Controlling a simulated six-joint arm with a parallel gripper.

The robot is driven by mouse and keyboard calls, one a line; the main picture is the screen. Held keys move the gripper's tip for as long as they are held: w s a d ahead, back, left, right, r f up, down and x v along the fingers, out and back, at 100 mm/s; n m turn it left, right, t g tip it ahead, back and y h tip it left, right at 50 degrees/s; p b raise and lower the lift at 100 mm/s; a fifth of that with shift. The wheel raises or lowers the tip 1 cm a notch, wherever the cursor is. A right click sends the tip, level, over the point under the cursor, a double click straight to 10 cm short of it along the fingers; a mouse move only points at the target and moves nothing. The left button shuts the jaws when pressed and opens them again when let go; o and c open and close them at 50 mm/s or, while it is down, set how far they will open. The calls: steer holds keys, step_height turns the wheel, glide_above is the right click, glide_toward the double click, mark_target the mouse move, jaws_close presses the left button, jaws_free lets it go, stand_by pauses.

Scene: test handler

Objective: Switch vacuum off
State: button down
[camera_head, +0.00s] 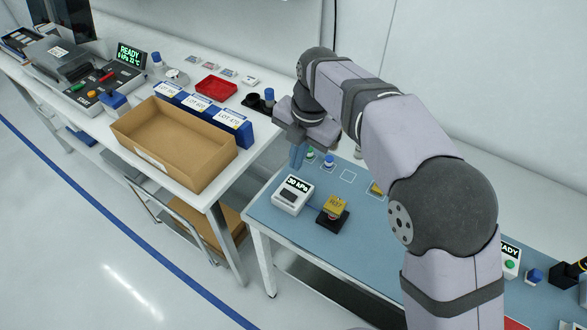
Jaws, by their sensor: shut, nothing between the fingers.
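A small white box (292,195) stands on the blue mat of the right table, with a dark display reading about 30 kPa and a dark panel or switch on its top face. The switch's position is too small to tell. My gripper (297,163) is shut and empty, pointing down. In the picture it is just above and behind the white box, apart from it; its exact height over the mat is hard to judge.
A yellow block on a black stand (333,210) is right of the box. Small blue and green-topped pieces (328,161) stand behind. A cardboard tray (172,145) and blue lot boxes (230,122) are on the left table. My arm hides much of the right table.

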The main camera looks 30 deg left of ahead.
mark_target(285, 192)
steer(key=shift+w+a+r+b, duration=0.15)
steer(key=shift+a+b, duration=0.55)
steer(key=shift+b, duration=0.05)
steer(key=f+p, duration=0.1)
steer(key=f, duration=0.3)
steer(key=a+f+p, duration=0.1)
steer(key=f+p, duration=0.1)
steer(key=f, duration=0.3)
steer(key=a+f+p, duration=0.1)
steer(key=f+p, duration=0.1)
steer(key=f, duration=0.2)
steer(key=shift+f, duration=0.45)
steer(key=shift+f, duration=0.1)
